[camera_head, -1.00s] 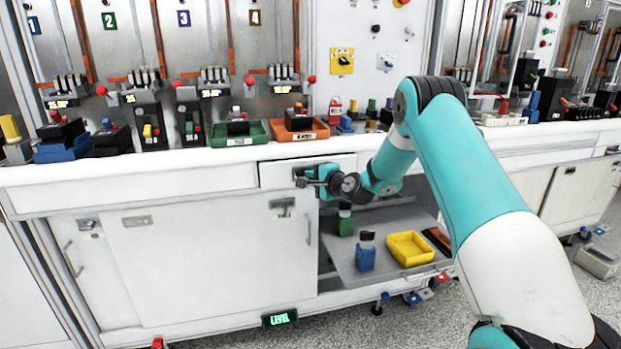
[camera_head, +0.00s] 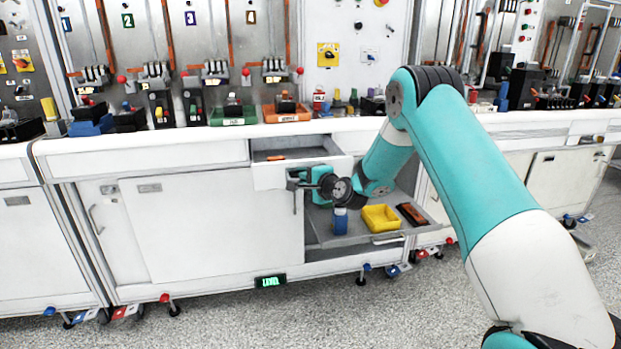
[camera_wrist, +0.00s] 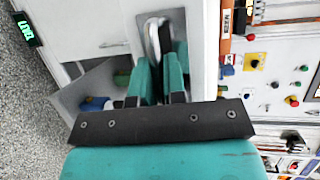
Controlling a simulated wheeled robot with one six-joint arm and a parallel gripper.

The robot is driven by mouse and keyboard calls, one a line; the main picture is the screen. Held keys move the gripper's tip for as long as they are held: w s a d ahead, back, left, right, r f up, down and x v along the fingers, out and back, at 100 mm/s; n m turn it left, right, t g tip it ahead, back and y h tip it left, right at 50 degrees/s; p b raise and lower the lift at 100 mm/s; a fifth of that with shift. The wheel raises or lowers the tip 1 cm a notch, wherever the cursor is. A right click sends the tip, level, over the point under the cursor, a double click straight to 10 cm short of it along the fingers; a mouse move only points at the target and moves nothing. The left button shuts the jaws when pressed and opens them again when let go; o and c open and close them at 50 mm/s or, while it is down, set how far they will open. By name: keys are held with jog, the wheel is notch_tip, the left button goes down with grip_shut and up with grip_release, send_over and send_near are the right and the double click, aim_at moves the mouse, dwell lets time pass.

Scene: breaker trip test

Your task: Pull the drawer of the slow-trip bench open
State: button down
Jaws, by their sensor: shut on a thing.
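The drawer (camera_head: 268,176) of the bench is white and stands partly pulled out below the worktop. Its grey inside shows, with a small orange thing in it. My gripper (camera_head: 296,179) is at the drawer's front and shut on its handle. The fingertips are partly hidden by the arm in the head view.
Below the drawer, a pulled-out grey shelf (camera_head: 325,236) holds a blue block (camera_head: 340,222), a yellow bin (camera_head: 381,218) and a dark orange tray (camera_head: 411,213). A green tray (camera_head: 233,120) and an orange tray (camera_head: 287,116) stand on the worktop (camera_head: 180,136). The floor in front is clear.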

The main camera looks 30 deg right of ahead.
jog(key=shift+s, duration=0.45)
jog(key=c, duration=1.5)
grip_release()
jog(key=b+v, duration=0.4)
jog(key=v, duration=1.3)
jog(key=shift+s+a, duration=0.1)
jog(key=shift+s, duration=0.1)
